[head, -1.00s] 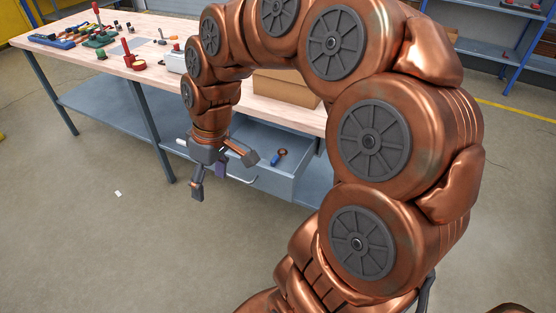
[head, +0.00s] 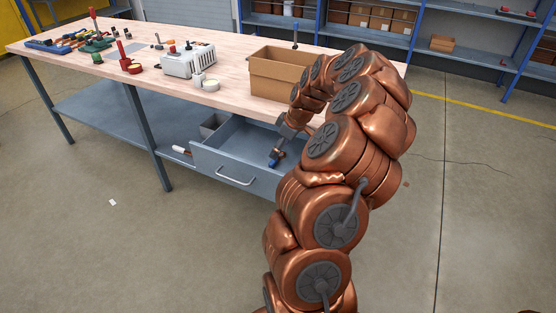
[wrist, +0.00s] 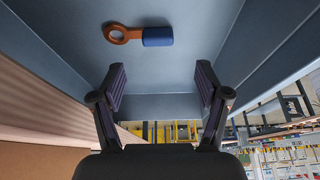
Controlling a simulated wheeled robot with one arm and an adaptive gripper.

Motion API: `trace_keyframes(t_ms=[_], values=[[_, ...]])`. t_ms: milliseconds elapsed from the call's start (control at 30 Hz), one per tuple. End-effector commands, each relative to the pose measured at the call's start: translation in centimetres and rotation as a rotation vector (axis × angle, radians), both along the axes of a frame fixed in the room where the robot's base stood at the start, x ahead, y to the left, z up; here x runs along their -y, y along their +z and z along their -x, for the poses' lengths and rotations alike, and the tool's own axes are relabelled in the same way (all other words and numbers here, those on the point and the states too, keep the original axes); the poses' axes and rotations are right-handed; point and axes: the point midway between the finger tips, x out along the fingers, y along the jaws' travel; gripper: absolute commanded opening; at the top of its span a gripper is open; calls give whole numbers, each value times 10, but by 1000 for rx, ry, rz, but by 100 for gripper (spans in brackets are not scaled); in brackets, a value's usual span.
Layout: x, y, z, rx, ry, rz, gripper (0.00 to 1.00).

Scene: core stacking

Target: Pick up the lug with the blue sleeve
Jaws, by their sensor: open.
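The lug lies flat on the floor of the open grey drawer (head: 222,166). In the wrist view the lug (wrist: 158,36) shows a copper ring at left and a blue sleeve at right. In the head view its blue sleeve (head: 274,160) shows just below my gripper (head: 281,147), and its ring is hidden. My gripper is over the drawer. In the wrist view my gripper (wrist: 160,82) is open and empty, its two fingers wide apart. The lug appears beyond the fingertips, apart from them.
The drawer hangs under a wooden-topped workbench (head: 225,72). An open cardboard box (head: 275,78) stands on the bench close to my arm. A white device (head: 188,62) and several tools stand further left. Drawer walls surround the lug.

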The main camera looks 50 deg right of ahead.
Motion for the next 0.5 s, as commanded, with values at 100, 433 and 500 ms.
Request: trace_keyframes(t_ms=[100, 433, 500], values=[[-2, -10, -4, -3, 2, -2, 75], [-2, -29, -10, -3, 1, -2, 75], [-2, -37, -12, -4, 2, -1, 75]])
